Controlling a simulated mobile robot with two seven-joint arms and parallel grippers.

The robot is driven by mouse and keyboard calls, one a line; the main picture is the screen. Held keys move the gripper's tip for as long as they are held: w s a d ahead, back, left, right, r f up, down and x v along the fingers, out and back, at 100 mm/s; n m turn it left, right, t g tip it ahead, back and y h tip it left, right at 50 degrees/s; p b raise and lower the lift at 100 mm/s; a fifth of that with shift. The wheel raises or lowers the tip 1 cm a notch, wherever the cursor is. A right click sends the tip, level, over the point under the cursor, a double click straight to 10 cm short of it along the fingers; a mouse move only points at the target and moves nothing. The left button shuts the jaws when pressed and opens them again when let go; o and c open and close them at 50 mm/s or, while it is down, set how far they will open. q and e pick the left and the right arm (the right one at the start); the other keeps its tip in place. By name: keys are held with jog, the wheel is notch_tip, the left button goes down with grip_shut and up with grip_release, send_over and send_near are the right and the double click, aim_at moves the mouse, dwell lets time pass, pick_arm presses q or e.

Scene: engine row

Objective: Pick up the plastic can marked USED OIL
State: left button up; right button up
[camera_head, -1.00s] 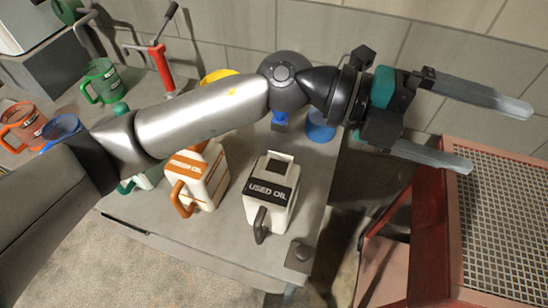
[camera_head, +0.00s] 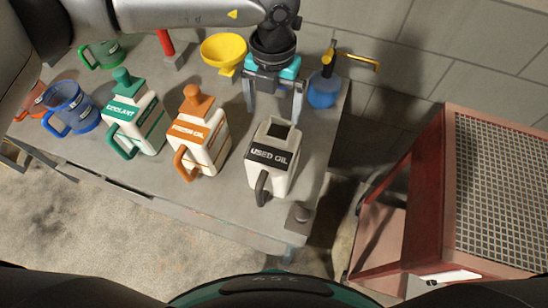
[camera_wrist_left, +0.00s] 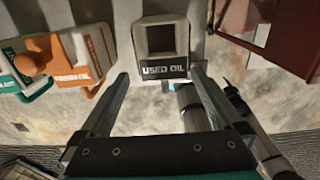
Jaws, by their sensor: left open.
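The USED OIL can (camera_head: 271,161) is white with a black label and a dark grey handle. It stands upright near the right end of the grey bench, with a square dark opening in its top. My left gripper (camera_head: 274,115) is open and empty, pointing down just behind and above the can. In the left wrist view the can (camera_wrist_left: 165,49) lies ahead, between the lines of the two open fingers (camera_wrist_left: 163,88). I cannot tell whether a finger touches it. My right gripper is not in view.
The FRESH OIL can (camera_head: 202,137) and the COOLANT can (camera_head: 135,117) stand to the left. A yellow funnel (camera_head: 223,52) and a blue oiler (camera_head: 324,90) stand behind. A small dark object (camera_head: 299,217) sits at the bench's front right corner. A red mesh-topped frame (camera_head: 449,165) stands right.

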pick_arm(q)
send_over(274, 138)
notch_tip(274, 138, down, 4)
jog(key=shift+w+f, duration=0.15)
jog(key=f+p, duration=0.2)
jog(key=f, duration=0.2)
jog(key=shift+s, duration=0.2)
jog(key=shift+f, duration=0.6)
grip_shut()
jog(key=shift+r, duration=0.1)
